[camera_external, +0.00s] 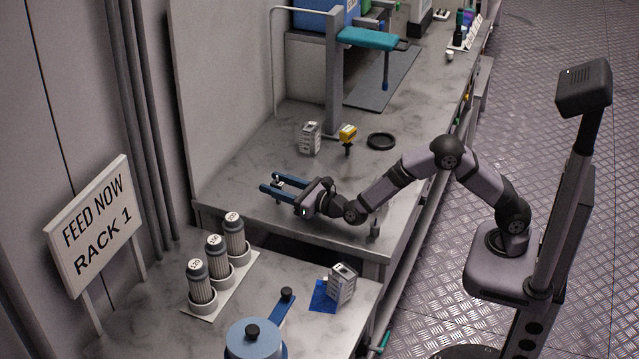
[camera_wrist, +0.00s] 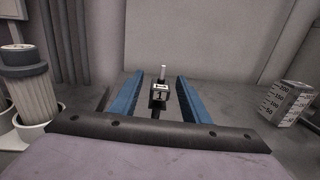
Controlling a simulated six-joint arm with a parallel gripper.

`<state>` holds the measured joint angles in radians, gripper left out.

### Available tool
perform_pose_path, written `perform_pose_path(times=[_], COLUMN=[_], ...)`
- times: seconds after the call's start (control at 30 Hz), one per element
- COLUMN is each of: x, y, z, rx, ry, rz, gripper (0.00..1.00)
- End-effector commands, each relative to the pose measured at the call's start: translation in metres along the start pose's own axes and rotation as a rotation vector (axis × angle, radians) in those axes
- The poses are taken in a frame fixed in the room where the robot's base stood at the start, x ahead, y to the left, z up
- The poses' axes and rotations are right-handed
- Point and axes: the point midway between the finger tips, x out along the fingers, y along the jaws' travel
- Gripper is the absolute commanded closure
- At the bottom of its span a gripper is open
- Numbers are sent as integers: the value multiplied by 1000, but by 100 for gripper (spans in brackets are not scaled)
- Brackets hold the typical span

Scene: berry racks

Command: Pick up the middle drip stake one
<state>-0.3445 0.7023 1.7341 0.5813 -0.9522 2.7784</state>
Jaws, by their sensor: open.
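A small drip stake (camera_wrist: 160,93) with a pale label and a light tip stands between my fingers in the wrist view. The mark on its label is too small to read surely. It shows small in the external view (camera_external: 278,182), partly hidden by the fingers. My gripper (camera_external: 270,183) has two blue fingers, spread apart, one on each side of this stake; the wrist view also shows my gripper (camera_wrist: 160,78). I see a gap between each finger and the stake. A second stake with a yellow top (camera_external: 348,132) stands farther back on the bench.
A white marked box (camera_external: 310,138) and a black ring (camera_external: 381,141) are on the far bench. Grey cylinders (camera_external: 216,245) stand in a row on the near bench, before the "FEED NOW RACK 1" sign (camera_external: 92,222). A blue pot (camera_external: 254,347) and another box (camera_external: 342,284) are nearby.

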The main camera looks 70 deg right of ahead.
Motion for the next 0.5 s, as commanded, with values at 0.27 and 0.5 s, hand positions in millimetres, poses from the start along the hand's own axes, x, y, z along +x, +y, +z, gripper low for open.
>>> perform_pose_path(times=[0.27, 0.5], x=[25, 30], y=[0, 0], z=[-3, -3], rx=[0, -1], ry=[-1, 0], rz=[0, 1], gripper=[58, 58])
